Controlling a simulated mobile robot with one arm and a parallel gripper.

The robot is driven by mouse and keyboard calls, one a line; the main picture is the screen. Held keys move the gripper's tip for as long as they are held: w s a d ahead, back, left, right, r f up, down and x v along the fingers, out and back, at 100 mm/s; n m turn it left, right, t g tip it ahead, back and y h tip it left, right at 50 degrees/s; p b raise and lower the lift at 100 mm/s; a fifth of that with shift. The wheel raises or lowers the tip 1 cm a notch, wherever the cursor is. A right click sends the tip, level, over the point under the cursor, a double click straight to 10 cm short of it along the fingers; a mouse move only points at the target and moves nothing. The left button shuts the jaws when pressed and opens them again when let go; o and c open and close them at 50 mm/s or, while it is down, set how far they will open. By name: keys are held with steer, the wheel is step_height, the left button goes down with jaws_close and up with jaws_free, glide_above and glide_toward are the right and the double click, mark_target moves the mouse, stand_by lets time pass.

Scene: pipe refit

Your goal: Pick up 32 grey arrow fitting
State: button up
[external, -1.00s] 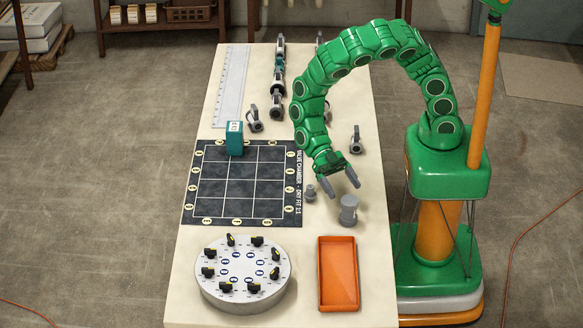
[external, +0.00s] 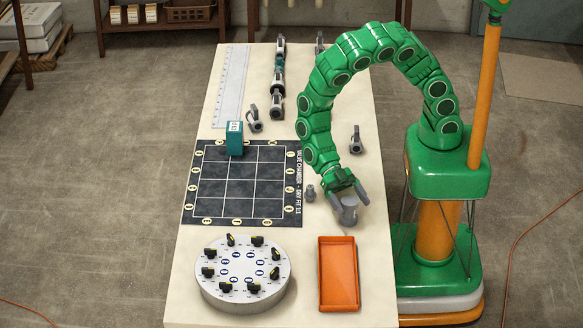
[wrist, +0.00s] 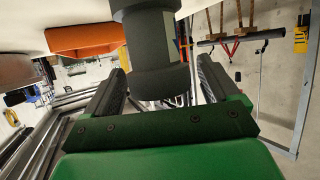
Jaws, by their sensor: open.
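A grey flanged fitting (external: 349,212) stands upright on the table, behind the orange tray in the external view. It fills the top middle of the wrist view (wrist: 150,42), with a pale and dark mark on its right side; I cannot read a number or arrow on it. My gripper (external: 351,204) is open, low over the table, with one finger on each side of the fitting. In the wrist view my gripper's fingers (wrist: 161,77) stand apart, with the fitting between or just beyond them; contact cannot be told. A smaller grey fitting (external: 310,193) stands to the left.
The orange tray (external: 322,285) looks empty. A round dial plate (external: 243,269) with black knobs and a dark grid mat (external: 240,190) bearing a teal block (external: 235,140) lie left. Several grey fittings, including one behind my gripper (external: 356,140), stand farther back.

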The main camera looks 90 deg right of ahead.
steer(key=shift+s+a+f, duration=0.3)
steer(key=shift+s+a, duration=0.05)
steer(key=shift+a, duration=0.15)
steer(key=shift+c, duration=0.2)
steer(key=c, duration=1.1)
steer(key=shift+r, duration=0.75)
steer(key=s+d+r, duration=0.9)
steer(key=s+r, duration=0.1)
steer(key=r, duration=0.1)
steer(key=shift+d+r, duration=0.25)
steer(key=shift+d, duration=0.1)
